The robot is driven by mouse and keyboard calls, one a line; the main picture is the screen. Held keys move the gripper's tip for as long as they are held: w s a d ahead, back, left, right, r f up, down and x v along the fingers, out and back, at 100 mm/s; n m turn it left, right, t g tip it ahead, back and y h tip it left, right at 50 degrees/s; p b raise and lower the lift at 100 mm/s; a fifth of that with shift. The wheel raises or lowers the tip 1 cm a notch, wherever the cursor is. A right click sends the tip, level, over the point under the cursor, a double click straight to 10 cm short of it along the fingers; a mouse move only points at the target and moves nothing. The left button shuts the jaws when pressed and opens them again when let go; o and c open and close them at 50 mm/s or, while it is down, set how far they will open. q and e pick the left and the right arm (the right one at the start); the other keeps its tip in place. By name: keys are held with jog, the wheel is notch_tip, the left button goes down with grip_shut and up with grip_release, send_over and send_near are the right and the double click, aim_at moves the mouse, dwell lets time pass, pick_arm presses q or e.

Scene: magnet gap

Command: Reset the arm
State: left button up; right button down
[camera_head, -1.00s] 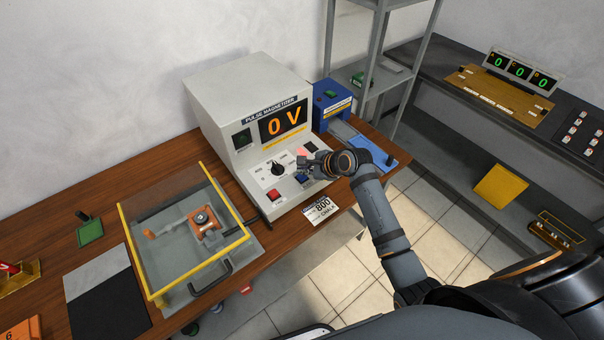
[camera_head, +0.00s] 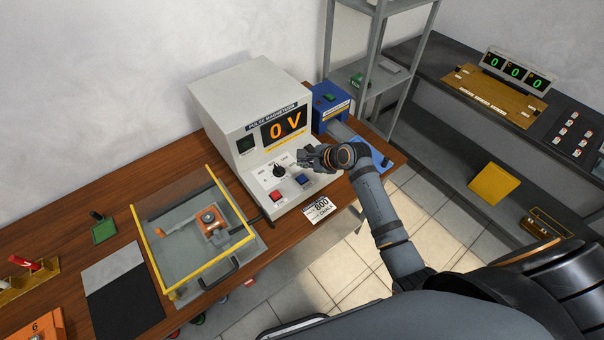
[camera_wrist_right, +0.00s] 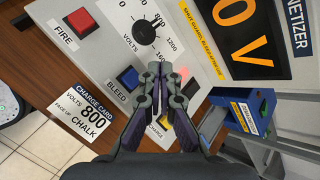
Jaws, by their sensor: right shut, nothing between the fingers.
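My right gripper (camera_head: 308,157) is shut and empty in front of the control panel of the white pulse magnetizer (camera_head: 240,100). In the right wrist view its closed fingers (camera_wrist_right: 160,72) point at the panel, between the blue BLEED button (camera_wrist_right: 128,78) and the orange display (camera_wrist_right: 238,30). The display reads 0 V. The black volts dial (camera_wrist_right: 142,32) and the red FIRE button (camera_wrist_right: 80,20) are clear of the fingers. A yellow part by the CHARGE label (camera_wrist_right: 167,127) is partly hidden by the fingers. My left gripper is not in view.
A clear-lidded fixture with a yellow frame (camera_head: 152,262) stands left of the magnetizer. A blue device (camera_head: 330,105) stands close to the right. A charge card (camera_head: 319,209) reading 800 is at the table's front edge. A grey shelf rack (camera_head: 362,80) stands behind my arm.

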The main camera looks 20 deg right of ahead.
jog(key=shift+f, duration=0.1)
dwell(0.6)
jog(key=s+d+n+g+h, duration=0.2)
jog(key=s+d+n+h, duration=0.1)
jog(key=s+n, duration=0.9)
jog(key=s+d+n+g+h, duration=0.2)
jog(key=s+d+n+h, duration=0.15)
jog(key=s+n, duration=0.8)
jog(key=s+d+f+m+g+b, duration=0.1)
jog(key=s+f, duration=0.1)
jog(key=f, duration=1.1)
jog(key=s+d+f+m+b, duration=0.1)
jog(key=s+d+f, duration=0.1)
jog(key=f, duration=1.1)
jog(key=s+d+f+g+b, duration=0.1)
jog(key=s+f+b, duration=0.1)
jog(key=s+f, duration=1.7)
jog(key=shift+s+f+g+y, duration=0.3)
jog(key=shift+f+y, duration=0.15)
jog(key=shift+f, duration=0.2)
jog(key=shift+m, duration=0.25)
